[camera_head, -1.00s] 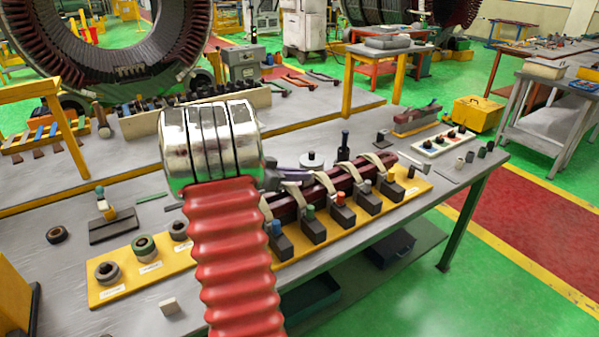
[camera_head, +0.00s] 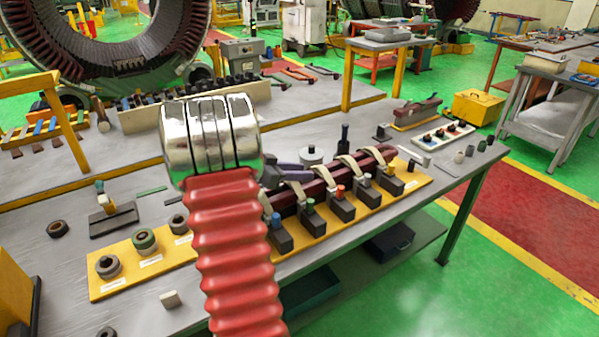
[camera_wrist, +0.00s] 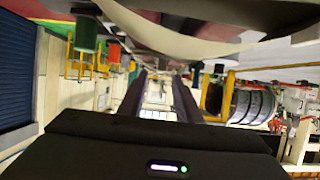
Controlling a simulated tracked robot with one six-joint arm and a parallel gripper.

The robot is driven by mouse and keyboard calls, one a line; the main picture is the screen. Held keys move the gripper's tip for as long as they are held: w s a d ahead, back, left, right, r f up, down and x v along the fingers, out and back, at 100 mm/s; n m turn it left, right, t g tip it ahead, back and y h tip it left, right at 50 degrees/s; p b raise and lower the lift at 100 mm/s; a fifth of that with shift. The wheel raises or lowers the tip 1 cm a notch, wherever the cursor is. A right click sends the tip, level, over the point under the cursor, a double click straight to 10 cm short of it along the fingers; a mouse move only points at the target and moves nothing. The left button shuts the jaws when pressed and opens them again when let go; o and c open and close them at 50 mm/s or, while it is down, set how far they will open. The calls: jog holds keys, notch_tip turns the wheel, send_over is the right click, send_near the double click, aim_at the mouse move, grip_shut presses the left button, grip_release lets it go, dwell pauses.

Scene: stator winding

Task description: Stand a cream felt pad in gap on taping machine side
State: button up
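A dark red wrapped bar (camera_head: 325,188) with cream straps rests on dark clamp blocks along a yellow board. My gripper (camera_head: 288,172) is partly hidden behind my chrome wrist and is near the left end of the bar. In the wrist view its two dark fingers (camera_wrist: 158,95) stand apart with nothing visible between them. A broad cream band (camera_wrist: 185,38) passes above them. I cannot make out the taping machine or its gap.
Tape rolls (camera_head: 144,241) stand on the yellow board's left part (camera_head: 130,284). A dark stand (camera_head: 115,221) is behind them. A pale tray (camera_head: 442,137) with small parts is at the back right. The table's front right edge is bare.

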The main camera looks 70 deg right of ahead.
jog(key=v, duration=1.3)
jog(key=shift+w+a+r, duration=0.1)
jog(key=shift+w+a, duration=0.15)
jog(key=shift+w, duration=0.1)
dwell(0.8)
